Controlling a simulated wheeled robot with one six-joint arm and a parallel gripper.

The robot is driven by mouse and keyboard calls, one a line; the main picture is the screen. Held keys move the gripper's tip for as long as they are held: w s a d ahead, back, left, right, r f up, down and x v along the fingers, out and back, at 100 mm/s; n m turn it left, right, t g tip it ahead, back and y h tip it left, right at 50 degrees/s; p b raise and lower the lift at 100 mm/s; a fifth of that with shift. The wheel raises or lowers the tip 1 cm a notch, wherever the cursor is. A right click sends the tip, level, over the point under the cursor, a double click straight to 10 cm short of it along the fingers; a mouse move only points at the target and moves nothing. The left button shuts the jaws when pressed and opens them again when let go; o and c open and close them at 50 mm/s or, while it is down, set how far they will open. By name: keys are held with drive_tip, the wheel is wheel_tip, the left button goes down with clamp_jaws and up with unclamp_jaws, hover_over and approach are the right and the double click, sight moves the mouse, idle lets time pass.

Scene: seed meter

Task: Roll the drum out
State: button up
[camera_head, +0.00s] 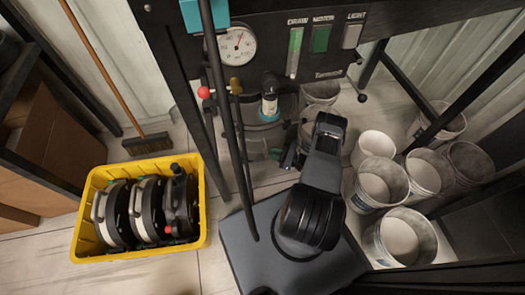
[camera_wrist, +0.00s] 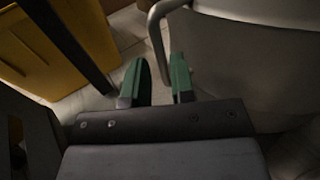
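In the wrist view a large pale grey rounded body (camera_wrist: 250,60), which looks like the drum, fills the right side. A bent grey metal handle (camera_wrist: 155,32) is at its left side. My gripper (camera_wrist: 160,72) has two green fingers standing apart, with the lower end of the handle showing in the gap between them. I cannot tell whether either finger touches it. In the head view my gripper (camera_head: 290,158) is low under the front of the machine panel, and my own arm hides much of what is beside it. I cannot clearly pick out the drum there.
A yellow crate (camera_head: 140,254) holding several black and white round units stands at left; it also shows in the wrist view (camera_wrist: 65,50). Several white buckets (camera_head: 383,182) crowd the right. Dark frame posts (camera_head: 228,110) stand close left of my arm. A broom (camera_head: 147,143) leans behind.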

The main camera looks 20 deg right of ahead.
drive_tip(key=shift+b+x, duration=0.45)
drive_tip(key=shift+x, duration=2.4)
clamp_jaws()
